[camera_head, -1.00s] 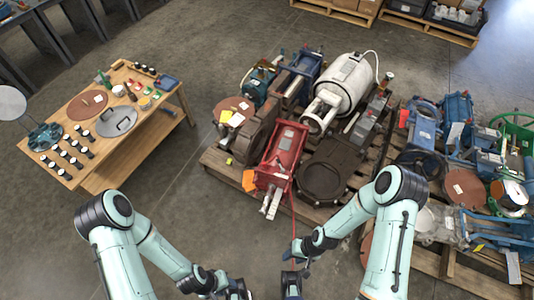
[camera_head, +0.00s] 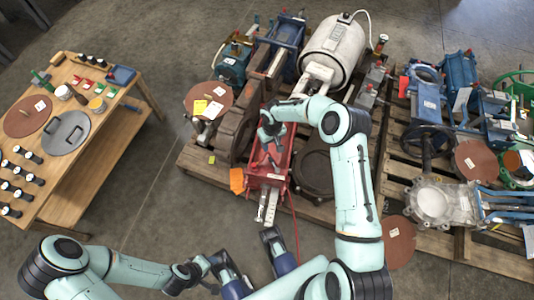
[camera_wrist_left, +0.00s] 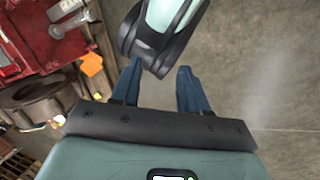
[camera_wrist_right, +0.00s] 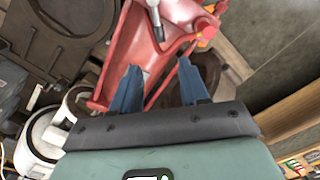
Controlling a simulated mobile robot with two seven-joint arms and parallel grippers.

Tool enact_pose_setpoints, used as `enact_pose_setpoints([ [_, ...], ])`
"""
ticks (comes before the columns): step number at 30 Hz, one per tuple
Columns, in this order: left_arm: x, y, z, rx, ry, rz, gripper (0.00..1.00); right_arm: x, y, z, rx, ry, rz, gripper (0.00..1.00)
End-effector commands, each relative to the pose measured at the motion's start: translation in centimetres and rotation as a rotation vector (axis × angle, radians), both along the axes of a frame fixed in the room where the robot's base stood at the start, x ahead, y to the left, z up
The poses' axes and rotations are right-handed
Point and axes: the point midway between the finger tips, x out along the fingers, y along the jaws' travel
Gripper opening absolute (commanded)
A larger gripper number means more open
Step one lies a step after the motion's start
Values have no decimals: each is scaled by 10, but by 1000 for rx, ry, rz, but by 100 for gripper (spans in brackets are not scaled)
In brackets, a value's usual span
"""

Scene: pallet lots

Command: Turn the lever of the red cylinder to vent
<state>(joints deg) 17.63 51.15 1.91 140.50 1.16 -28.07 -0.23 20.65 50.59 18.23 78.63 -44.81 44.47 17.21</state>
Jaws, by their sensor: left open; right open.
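The red cylinder (camera_head: 281,169) lies on the middle pallet, its silver end fitting (camera_head: 267,203) toward me. My right forearm covers part of it, and I cannot clearly make out the lever in the head view. My right gripper (camera_head: 271,143) is over the cylinder, open and empty. The right wrist view shows the red body (camera_wrist_right: 124,47) ahead of the fingers, with a grey metal bar (camera_wrist_right: 154,18) beyond the gap and a red knob (camera_wrist_right: 207,32) to the right. My left gripper (camera_head: 247,248) is open and empty, near the bottom centre, short of the pallet.
A white tank (camera_head: 335,48) and a dark round flange (camera_head: 314,172) crowd the cylinder. An orange tag (camera_head: 237,180) hangs at its left. A second loaded pallet (camera_head: 478,252) is at right and a wooden table (camera_head: 75,198) at left.

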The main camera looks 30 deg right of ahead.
Motion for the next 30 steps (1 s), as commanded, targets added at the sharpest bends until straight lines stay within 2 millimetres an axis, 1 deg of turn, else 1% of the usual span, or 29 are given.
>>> enact_pose_setpoints([
  [1, 3, 2, -4, 5, -8, 4, 44, -1, 1, -14, 2, 4, 0, 44],
  [6, 15, 7, -14, 19, -39, 16, 44, -1, 2, -53, 3, 4, -2, 44],
  [12, 27, 13, -23, 35, -72, 31, 44, -2, 3, -89, 3, 4, -2, 44],
  [15, 32, 16, -26, 41, -84, 36, 44, -1, 3, -100, 2, 3, -2, 44],
  [21, 36, 18, -28, 46, -95, 39, 44, -1, 3, -110, 2, 1, -2, 44],
  [28, 36, 18, -27, 46, -96, 40, 44, -1, 3, -110, 2, 1, -2, 44],
  [29, 36, 18, -27, 46, -96, 40, 44, -1, 3, -110, 2, 1, -2, 41],
  [30, 36, 18, -27, 46, -96, 40, 44, -1, 3, -110, 2, 1, -1, 28],
])
